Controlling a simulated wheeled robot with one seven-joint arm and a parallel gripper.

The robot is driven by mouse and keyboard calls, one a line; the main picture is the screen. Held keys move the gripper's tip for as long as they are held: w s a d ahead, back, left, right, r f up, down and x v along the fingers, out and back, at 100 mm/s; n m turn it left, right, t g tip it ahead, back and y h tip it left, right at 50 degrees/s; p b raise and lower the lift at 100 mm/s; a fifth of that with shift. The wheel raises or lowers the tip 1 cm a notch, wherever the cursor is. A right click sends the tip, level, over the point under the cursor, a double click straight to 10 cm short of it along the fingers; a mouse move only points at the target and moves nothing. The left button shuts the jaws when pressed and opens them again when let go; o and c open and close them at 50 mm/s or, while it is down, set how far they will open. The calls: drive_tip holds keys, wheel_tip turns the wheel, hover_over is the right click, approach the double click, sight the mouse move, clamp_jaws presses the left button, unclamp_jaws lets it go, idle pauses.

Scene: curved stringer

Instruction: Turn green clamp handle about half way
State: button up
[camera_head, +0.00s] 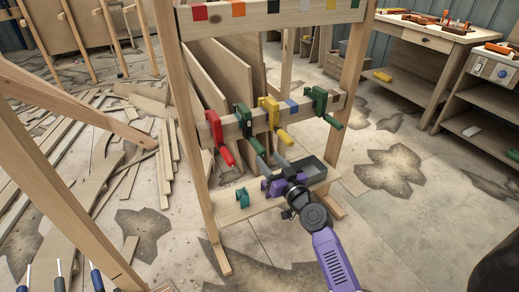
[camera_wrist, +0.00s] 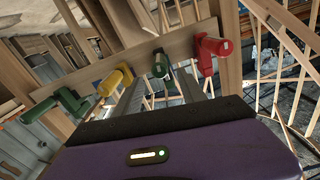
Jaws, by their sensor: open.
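Two green clamps hang on the wooden rail (camera_head: 285,118) in the head view. One dark green clamp (camera_head: 243,118) is between the red and yellow clamps; its handle (camera_head: 257,147) slants down towards my gripper. The other green clamp (camera_head: 320,103) is at the right end. My purple gripper (camera_head: 267,158) is open, just below and in front of the dark green clamp's handle. In the wrist view, this green clamp (camera_wrist: 160,65) shows between the tips of my two grey fingers (camera_wrist: 161,75). I cannot tell whether they touch it. The other green clamp (camera_wrist: 66,101) is far left.
A red clamp (camera_head: 215,128) and a yellow clamp (camera_head: 270,112) flank the dark green clamp closely. Boards (camera_head: 215,75) stand behind the rail. The floor at right is largely open.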

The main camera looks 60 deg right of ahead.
sight(259, 148)
drive_tip(key=x, duration=0.7)
drive_tip(key=shift+w+d, duration=0.15)
drive_tip(key=shift+w, duration=0.05)
drive_tip(key=shift+c, duration=0.2)
clamp_jaws()
